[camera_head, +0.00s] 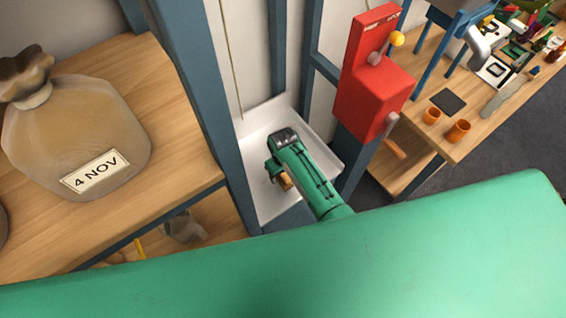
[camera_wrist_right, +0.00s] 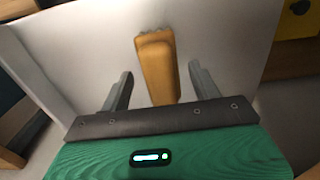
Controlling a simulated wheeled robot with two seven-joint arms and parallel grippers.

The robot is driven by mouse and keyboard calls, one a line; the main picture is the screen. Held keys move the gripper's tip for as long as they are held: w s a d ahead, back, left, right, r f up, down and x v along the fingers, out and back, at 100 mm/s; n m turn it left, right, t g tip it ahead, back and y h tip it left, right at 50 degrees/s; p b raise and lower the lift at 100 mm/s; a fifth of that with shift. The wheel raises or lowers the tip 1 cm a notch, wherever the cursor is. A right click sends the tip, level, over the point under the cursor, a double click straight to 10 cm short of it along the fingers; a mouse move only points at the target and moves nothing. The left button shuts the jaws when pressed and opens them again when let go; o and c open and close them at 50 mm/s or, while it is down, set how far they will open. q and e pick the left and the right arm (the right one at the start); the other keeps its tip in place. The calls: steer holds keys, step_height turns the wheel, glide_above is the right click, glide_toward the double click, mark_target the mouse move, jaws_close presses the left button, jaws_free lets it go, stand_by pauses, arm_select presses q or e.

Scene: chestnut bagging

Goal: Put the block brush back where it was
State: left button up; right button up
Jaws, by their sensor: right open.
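The block brush, a wooden brown piece (camera_head: 286,181), shows beside my right gripper (camera_head: 279,166) in the head view, over the white tray (camera_head: 258,122). In the right wrist view the brush (camera_wrist_right: 158,72) is a long orange-brown block against the white surface. It lies between the lines of the two fingers of my right gripper (camera_wrist_right: 161,76). The fingers are open, with a gap on each side of the brush. Whether the brush rests on the tray is not clear. My left gripper is not in view.
Blue posts (camera_head: 196,80) flank the tray. A red machine (camera_head: 371,85) stands to its right. A wooden shelf with a tied sack (camera_head: 80,128) labelled "4 NOV" is at left. A workbench (camera_head: 460,70) with orange cups is at right.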

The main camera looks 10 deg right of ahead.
step_height(320, 180, up, 10)
steer(key=b, duration=0.1)
steer(key=shift+r+b, duration=0.2)
steer(key=shift+b, duration=0.15)
stand_by(0.3)
